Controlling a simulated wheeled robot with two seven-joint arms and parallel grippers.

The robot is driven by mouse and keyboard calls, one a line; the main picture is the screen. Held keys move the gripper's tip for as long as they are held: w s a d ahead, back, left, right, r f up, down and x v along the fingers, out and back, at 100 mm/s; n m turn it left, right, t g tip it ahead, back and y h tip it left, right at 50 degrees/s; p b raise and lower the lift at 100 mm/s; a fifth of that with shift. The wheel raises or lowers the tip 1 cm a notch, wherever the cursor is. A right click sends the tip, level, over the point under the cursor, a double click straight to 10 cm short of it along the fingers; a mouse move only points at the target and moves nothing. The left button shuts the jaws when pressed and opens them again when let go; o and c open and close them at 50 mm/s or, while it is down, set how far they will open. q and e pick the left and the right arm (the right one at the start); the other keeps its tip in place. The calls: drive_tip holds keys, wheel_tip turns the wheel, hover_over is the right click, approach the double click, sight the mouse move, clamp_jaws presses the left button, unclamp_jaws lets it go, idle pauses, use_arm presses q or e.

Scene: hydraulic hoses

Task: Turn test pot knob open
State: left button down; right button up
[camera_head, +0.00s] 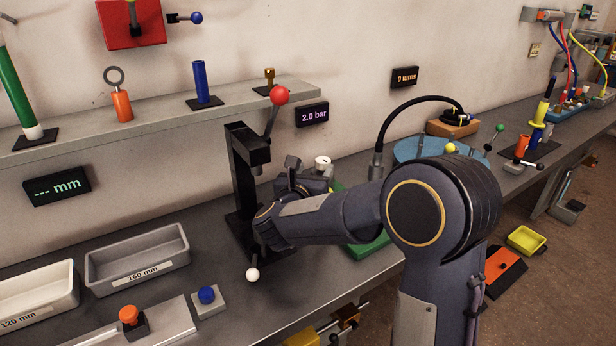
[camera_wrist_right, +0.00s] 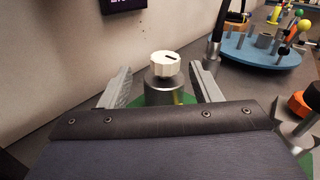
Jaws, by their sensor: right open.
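The test pot knob (camera_wrist_right: 167,65) is white and ribbed, with a short dark mark on its top. It sits on a grey metal pot (camera_wrist_right: 166,92), which stands on a green base. In the head view the knob (camera_head: 322,161) shows just beyond my right gripper (camera_head: 310,174), which hides most of the pot. In the right wrist view my right gripper (camera_wrist_right: 160,86) is open, with one finger to each side of the pot, and gaps show between the fingers and the knob. My left gripper is not in view.
A black press (camera_head: 241,180) with a red-balled lever stands left of my right gripper. A display (camera_head: 312,115) above reads 2.0 bar; another (camera_head: 405,77) reads 0 turns. A blue round tray (camera_wrist_right: 262,50) and a black hose (camera_head: 384,125) are to the right.

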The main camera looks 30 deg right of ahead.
sight(320, 160)
drive_tip(key=shift+a+f+m+g+h, duration=0.15)
drive_tip(key=shift+f+m+g+h, duration=0.15)
drive_tip(key=shift+f+m+h, duration=0.4)
drive_tip(key=shift+r+m+g, duration=0.3)
drive_tip(key=shift+m, duration=0.1)
drive_tip(key=p+x, duration=0.1)
drive_tip(key=x, duration=0.6)
drive_tip(key=shift+w+d, duration=0.15)
drive_tip(key=shift+d, duration=0.15)
drive_tip(key=c, duration=1)
drive_tip(key=shift+f+b, duration=0.1)
drive_tip(key=shift+b, duration=0.2)
drive_tip(key=n+t+y+b, duration=0.2)
drive_tip(key=y+b, duration=0.1)
drive_tip(key=b, duration=0.3)
drive_tip(key=n+t+y+b, duration=0.2)
drive_tip(key=n+y+b, duration=0.1)
drive_tip(key=b, duration=0.4)
drive_tip(key=n+t+y+b, duration=0.2)
drive_tip(key=y+b, duration=0.2)
drive_tip(key=b, duration=0.2)
drive_tip(key=shift+w+a+f+n+t, duration=0.2)
drive_tip(key=shift+a+n+t, duration=0.1)
drive_tip(key=shift+n, duration=0.1)
drive_tip(key=shift+a+r+n+y+b, duration=0.15)
drive_tip(key=shift+n+y+b, duration=0.2)
drive_tip(key=shift+y+b, duration=0.2)
drive_tip(key=shift+a+r+n+y+b, duration=0.1)
drive_tip(key=shift+r+n+y+b, duration=0.05)
drive_tip(key=shift+n+y+b, duration=0.3)
